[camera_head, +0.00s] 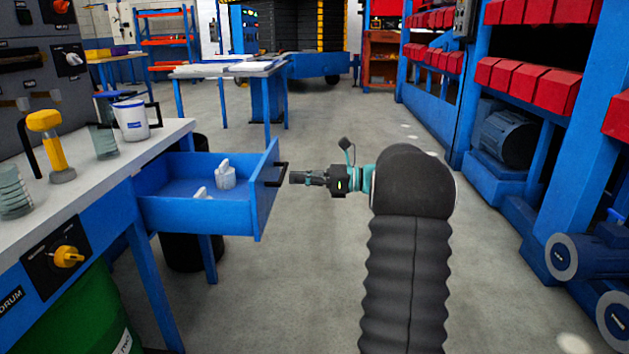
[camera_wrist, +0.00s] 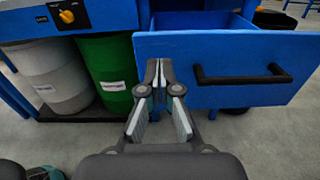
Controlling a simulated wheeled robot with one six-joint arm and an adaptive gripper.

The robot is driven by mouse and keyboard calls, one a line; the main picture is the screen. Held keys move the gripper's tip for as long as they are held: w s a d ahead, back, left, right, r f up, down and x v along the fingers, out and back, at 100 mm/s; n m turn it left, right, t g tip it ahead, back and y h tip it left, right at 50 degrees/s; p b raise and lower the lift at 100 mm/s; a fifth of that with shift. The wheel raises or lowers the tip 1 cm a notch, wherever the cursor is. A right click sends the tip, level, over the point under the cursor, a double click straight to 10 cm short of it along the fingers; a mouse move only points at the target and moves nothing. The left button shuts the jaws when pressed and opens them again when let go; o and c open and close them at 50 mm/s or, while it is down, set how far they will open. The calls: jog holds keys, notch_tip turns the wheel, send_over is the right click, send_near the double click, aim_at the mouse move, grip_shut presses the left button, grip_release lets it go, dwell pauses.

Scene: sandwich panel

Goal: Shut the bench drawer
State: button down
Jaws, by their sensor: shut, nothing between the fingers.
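The blue bench drawer (camera_head: 200,215) is pulled out from the bench, with its front panel (camera_head: 267,190) and black handle (camera_head: 277,175) facing right in the head view. Two small whitish objects lie inside it. My gripper (camera_head: 293,177) is just right of the drawer front, close to the handle. In the wrist view my gripper (camera_wrist: 158,68) is shut and empty, before the left part of the drawer front (camera_wrist: 225,95). The handle (camera_wrist: 243,76) is to its right. I cannot tell whether the fingertips touch the panel.
The bench top (camera_head: 90,180) carries a white mug (camera_head: 131,122), a yellow-handled tool (camera_head: 52,145) and glass jars. A green drum (camera_head: 85,315) stands beneath. Blue racking with red bins (camera_head: 520,75) lines the right. The floor (camera_head: 280,290) between is clear.

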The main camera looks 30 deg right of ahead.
aim_at(258, 176)
jog(key=x, duration=0.7)
jog(key=shift+w+a+b, duration=0.15)
jog(key=shift+a+b, duration=0.05)
jog(key=shift+b, duration=0.2)
